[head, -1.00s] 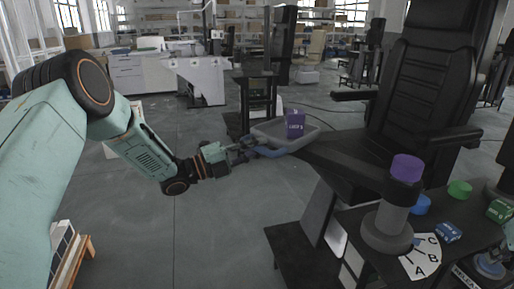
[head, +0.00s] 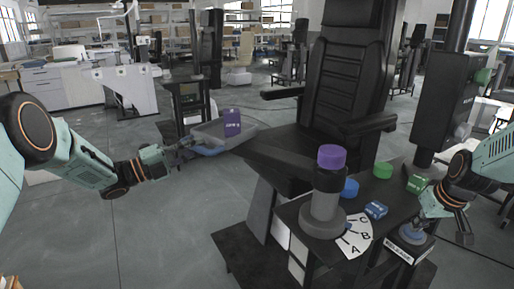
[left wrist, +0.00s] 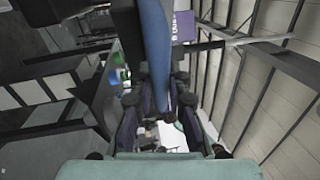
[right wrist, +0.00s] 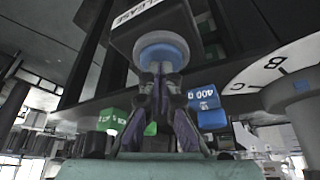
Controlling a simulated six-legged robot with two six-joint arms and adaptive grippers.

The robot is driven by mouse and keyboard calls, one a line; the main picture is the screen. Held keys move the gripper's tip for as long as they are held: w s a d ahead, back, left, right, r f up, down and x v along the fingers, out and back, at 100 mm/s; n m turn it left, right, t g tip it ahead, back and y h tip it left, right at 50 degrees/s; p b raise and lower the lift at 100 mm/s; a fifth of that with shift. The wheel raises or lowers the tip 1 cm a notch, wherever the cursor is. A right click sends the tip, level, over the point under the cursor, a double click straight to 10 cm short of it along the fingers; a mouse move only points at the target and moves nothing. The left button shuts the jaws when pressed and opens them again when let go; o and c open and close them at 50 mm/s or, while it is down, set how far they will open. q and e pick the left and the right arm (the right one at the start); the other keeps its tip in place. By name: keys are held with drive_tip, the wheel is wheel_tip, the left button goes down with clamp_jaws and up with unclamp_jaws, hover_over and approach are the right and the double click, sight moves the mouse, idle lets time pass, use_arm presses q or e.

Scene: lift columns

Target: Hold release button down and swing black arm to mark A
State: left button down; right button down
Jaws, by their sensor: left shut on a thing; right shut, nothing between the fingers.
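The black arm (head: 278,168) runs left from a grey column (head: 322,208) with a purple cap. It ends in a grey tray (head: 246,142) with a blue edge, carrying a purple box (head: 232,122). My left gripper (head: 184,147) is shut on the tray's blue edge, which passes between its fingers in the left wrist view (left wrist: 157,60). A dial marked A, B, C (head: 352,240) lies at the column's foot. My right gripper (head: 416,226) is shut and empty, its tips at the blue release button (head: 411,236); in the right wrist view they seem to touch the button (right wrist: 163,48). I cannot tell whether it is pressed.
A blue round piece (head: 350,188), a green round piece (head: 383,170), a blue block (head: 376,209) and a green block (head: 416,184) sit on the black table beside the dial. A black chair (head: 345,90) stands behind the arm. Open floor lies at front left.

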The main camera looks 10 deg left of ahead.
use_arm(q)
drive_tip(key=shift+w+r, duration=0.1)
drive_tip(key=shift+w, duration=0.3)
drive_tip(key=shift+g+h, duration=0.3)
drive_tip(key=c, duration=1.3)
unclamp_jaws()
drive_tip(key=shift+s, duration=0.1)
